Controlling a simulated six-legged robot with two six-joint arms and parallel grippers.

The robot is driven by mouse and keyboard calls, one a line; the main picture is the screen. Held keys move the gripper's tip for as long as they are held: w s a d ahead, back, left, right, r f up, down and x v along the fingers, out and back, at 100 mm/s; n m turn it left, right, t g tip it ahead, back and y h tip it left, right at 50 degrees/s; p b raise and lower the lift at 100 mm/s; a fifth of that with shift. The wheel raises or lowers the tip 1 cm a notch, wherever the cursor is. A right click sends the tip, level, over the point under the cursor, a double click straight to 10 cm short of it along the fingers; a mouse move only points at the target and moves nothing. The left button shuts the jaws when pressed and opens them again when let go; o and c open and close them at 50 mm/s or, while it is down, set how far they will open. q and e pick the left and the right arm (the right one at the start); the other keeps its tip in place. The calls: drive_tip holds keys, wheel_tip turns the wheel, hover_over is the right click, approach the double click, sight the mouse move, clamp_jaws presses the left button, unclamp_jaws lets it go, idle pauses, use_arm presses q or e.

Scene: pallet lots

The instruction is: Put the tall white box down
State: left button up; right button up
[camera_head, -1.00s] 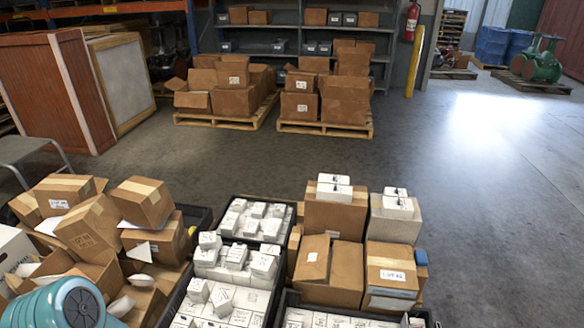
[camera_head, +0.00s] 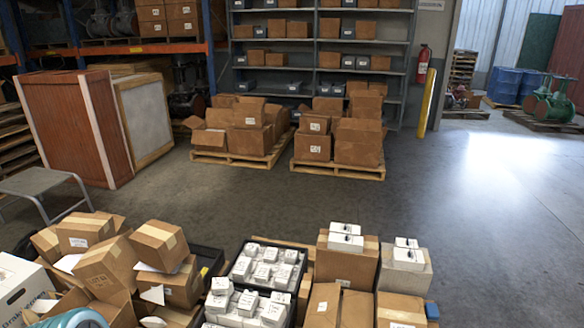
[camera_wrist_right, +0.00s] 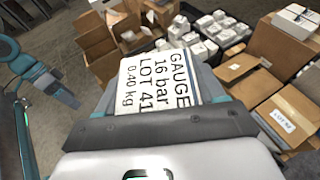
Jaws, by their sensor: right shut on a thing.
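In the right wrist view, my right gripper (camera_wrist_right: 158,72) is shut on a tall white box (camera_wrist_right: 155,62). The side facing the camera has black print reading GAUGE, 16 bar, LOT 41, 0.40 kg. The box points away from the wrist, between the two fingers, above the cartons and crates. What its far end touches, if anything, I cannot tell. Neither the held box nor my right gripper shows in the head view.
A black crate (camera_head: 235,264) of small white boxes stands at the lower middle. Open brown cartons (camera_head: 107,261) lie piled left of it. A closed carton (camera_head: 345,264) with white boxes on top stands right. The floor (camera_head: 470,210) beyond is clear; two loaded pallets (camera_head: 340,170) stand farther back.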

drive_tip(key=shift+s+a+f+g, duration=0.3)
drive_tip(key=shift+s+a+f, duration=0.1)
drive_tip(key=shift+s+f, duration=0.45)
drive_tip(key=shift+f, duration=0.05)
